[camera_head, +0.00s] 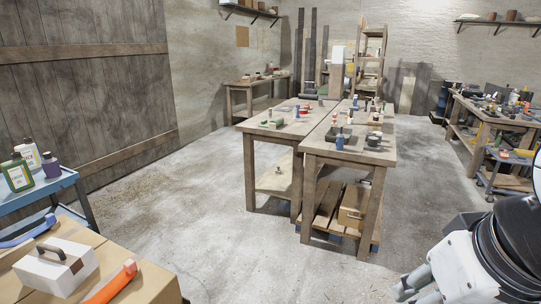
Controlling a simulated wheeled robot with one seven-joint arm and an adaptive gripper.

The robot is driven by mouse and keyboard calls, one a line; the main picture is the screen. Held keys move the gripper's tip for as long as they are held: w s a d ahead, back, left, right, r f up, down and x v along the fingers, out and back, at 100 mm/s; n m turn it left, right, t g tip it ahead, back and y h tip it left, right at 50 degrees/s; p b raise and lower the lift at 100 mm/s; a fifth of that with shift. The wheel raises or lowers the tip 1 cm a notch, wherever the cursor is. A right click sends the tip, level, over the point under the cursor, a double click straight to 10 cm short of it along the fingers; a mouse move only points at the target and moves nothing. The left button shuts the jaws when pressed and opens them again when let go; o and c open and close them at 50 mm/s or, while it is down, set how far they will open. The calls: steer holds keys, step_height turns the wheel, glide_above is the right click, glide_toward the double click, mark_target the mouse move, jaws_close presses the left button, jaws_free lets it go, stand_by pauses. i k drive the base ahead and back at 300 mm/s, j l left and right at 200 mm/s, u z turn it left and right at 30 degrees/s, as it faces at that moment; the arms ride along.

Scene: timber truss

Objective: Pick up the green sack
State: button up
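A small green object (271,123) lies on top of the left wooden worktable (262,138) in the middle of the room. It may be the green sack, but it is too small and far off to tell its shape surely. Part of my arm shows at the lower right, well apart from that table.
The right worktable (335,153) holds several small items and has a cardboard box (353,205) on its lower shelf. A cardboard surface with a white case (56,266) and a blue cart (68,180) with bottles stand at the left. The concrete floor (215,215) between is clear.

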mark_target(265, 123)
steer(key=i+l+z, duration=0.1)
steer(key=i+z, duration=0.2)
steer(key=i, duration=0.55)
steer(key=i+j+z, duration=0.1)
steer(key=i+z, duration=0.25)
steer(key=i, duration=0.5)
steer(key=i+j+u, duration=0.1)
steer(key=i+u, duration=0.7)
steer(key=i+l+u, duration=0.2)
steer(key=i+u, duration=0.2)
steer(key=i+j+u, duration=0.15)
steer(key=i+u, duration=0.3)
steer(key=i, duration=0.25)
steer(key=i+u, duration=0.45)
steer(key=i, duration=0.3)
steer(key=i+l+u, duration=0.2)
steer(key=i, duration=1.5)
steer(key=i+j+z, duration=0.15)
steer(key=z, duration=2.9)
